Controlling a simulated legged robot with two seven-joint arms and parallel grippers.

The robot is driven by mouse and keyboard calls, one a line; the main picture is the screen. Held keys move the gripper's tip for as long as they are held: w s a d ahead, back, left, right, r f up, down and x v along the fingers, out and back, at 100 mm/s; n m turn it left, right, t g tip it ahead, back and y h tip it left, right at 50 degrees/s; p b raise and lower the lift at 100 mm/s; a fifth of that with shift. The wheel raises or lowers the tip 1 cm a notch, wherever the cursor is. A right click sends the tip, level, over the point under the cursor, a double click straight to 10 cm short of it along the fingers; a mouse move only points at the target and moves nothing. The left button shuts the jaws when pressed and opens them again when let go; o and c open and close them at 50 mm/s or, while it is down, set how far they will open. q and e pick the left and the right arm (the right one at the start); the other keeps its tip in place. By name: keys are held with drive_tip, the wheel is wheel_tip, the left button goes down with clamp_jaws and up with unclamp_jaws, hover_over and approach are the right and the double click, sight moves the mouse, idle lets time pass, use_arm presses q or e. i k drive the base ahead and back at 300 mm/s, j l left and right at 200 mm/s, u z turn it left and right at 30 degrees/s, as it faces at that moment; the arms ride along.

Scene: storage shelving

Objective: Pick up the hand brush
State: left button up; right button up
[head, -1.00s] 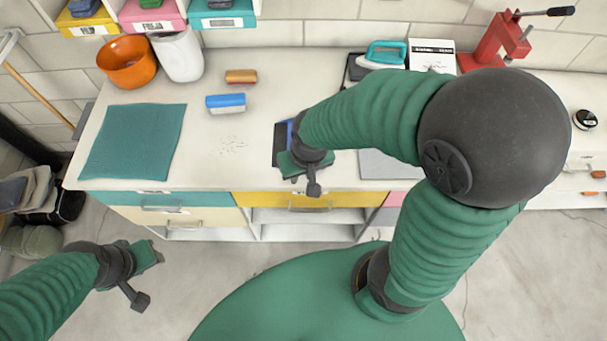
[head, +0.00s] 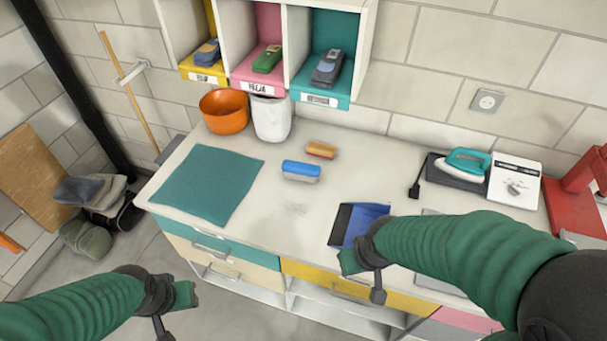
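A blue block-shaped brush (head: 301,169) with a pale lower side lies on the white counter (head: 262,222). A smaller orange-brown brush-like block (head: 320,150) lies just behind it. I cannot tell for certain which one is the hand brush. My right gripper (head: 352,262) is at the counter's front edge, in front of the blue dustpan (head: 362,222) and apart from both blocks. My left gripper (head: 186,295) is low in front of the drawers, well away from the counter top. Both grippers' fingers show too little to tell open from shut. Neither visibly holds anything.
A teal mat (head: 208,184) lies at the counter's left. Behind it stand an orange bowl (head: 224,112) and a white bin (head: 271,119). An iron (head: 464,163) and a white box (head: 515,182) stand at the right. Cubbies (head: 300,45) hang above. Small specks lie mid-counter.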

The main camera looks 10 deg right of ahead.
sight(293, 169)
drive_tip(key=i+j+z, duration=0.9)
drive_tip(key=z, duration=0.15)
drive_tip(key=j, duration=0.1)
